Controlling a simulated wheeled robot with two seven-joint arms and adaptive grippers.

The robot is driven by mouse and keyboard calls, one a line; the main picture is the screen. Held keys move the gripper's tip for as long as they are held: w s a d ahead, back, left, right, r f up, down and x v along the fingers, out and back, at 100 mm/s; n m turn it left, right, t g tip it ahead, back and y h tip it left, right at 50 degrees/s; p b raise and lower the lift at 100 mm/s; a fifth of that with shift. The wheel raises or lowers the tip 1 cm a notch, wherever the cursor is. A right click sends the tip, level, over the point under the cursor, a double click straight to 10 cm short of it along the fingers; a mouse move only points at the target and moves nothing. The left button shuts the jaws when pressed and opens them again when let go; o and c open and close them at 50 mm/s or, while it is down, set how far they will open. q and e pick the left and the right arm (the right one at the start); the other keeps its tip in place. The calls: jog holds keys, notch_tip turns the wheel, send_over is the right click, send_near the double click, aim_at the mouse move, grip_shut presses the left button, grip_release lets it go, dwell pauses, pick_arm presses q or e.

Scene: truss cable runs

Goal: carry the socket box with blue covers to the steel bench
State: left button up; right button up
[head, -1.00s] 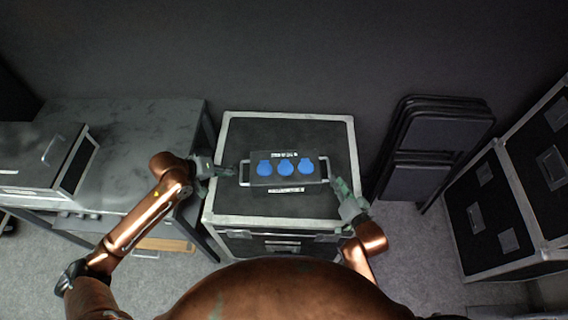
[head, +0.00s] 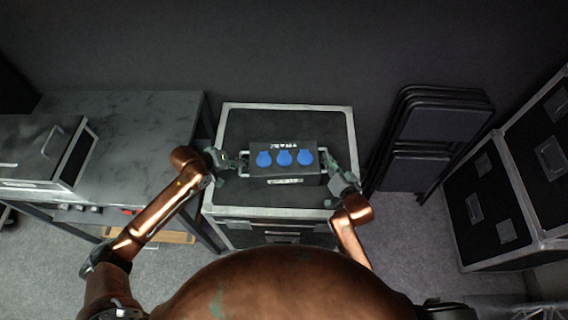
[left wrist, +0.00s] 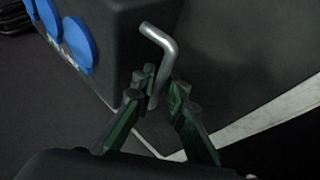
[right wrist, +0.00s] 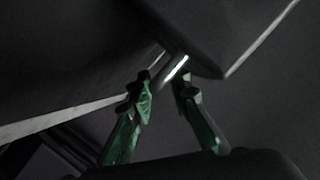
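The socket box (head: 284,173) is black with three round blue covers (head: 284,158) and a metal handle at each end. In the head view it is over the top of a black flight case; I cannot tell whether it touches the lid. My left gripper (head: 243,162) is shut on the left handle, a bent bar (left wrist: 160,50) between its fingers (left wrist: 163,88). My right gripper (head: 331,170) is at the right handle (right wrist: 176,68), its fingers (right wrist: 164,84) closed around it. The steel bench (head: 140,112) stands left of the case, with a grey mottled top.
The flight case (head: 232,195) has bright metal edges. A black and silver case (head: 30,165) occupies the bench's left part; its right part is clear. Folded black chairs (head: 430,130) lean on the wall at right. More flight cases (head: 490,205) stand far right.

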jog(key=shift+w, duration=0.2)
grip_shut()
dwell(0.8)
jog(key=shift+r, duration=0.2)
